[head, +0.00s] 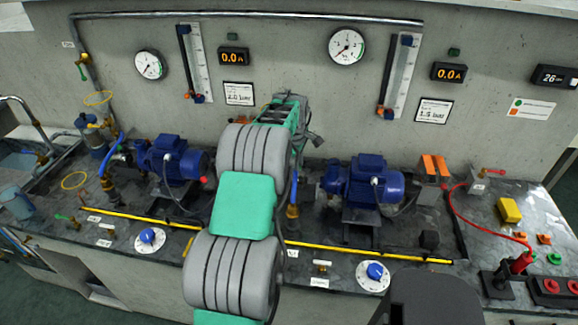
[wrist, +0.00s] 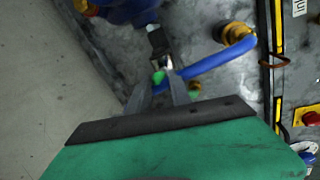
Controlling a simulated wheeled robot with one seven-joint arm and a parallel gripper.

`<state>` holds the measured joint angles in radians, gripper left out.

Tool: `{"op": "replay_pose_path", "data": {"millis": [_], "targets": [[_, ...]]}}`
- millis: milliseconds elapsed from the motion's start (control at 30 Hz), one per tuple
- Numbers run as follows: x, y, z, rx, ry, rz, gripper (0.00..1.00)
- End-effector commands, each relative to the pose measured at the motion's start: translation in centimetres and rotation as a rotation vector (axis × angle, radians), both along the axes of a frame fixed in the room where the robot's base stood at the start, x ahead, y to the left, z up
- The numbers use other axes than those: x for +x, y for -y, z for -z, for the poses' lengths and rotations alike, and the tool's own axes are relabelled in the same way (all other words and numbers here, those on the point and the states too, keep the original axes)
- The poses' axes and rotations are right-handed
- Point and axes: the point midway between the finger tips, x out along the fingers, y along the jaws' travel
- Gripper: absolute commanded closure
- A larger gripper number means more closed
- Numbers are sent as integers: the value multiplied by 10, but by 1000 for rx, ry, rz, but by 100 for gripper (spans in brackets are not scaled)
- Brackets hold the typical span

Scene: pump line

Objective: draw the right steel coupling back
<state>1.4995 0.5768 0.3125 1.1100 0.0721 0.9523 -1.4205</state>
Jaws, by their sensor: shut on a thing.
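The right steel coupling (wrist: 166,63) is a small metallic piece at the end of a blue hose (wrist: 215,62) in the wrist view. It lies in line with a dark stub (wrist: 157,42) on the blue pump (wrist: 125,12); whether they are joined I cannot tell. My gripper (wrist: 165,82) is shut on the coupling, its grey fingers on either side. A green spot shows between the fingertips. In the head view my arm hides the coupling and fingers; the right pump (head: 365,183) and part of the blue hose (head: 294,188) show beside it.
The hose runs to a brass fitting (wrist: 236,34) on the bench. A yellow rail (head: 370,252) crosses the bench front. A left pump (head: 172,160) stands to the left. Gauges and a pipe (head: 250,17) are on the wall behind. A red cable (head: 470,222) lies at the right.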

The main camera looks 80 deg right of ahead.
Motion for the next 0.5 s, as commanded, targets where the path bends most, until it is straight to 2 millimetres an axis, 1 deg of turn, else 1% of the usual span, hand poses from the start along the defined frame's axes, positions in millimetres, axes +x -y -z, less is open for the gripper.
{"op": "replay_pose_path", "data": {"millis": [200,233,400,500], "targets": [[4,0,-1,-1,2,-9,100],[4,0,-1,-1,2,-10,75],[4,0,-1,0,2,-9,61],[3,0,0,0,2,-6,55]]}}
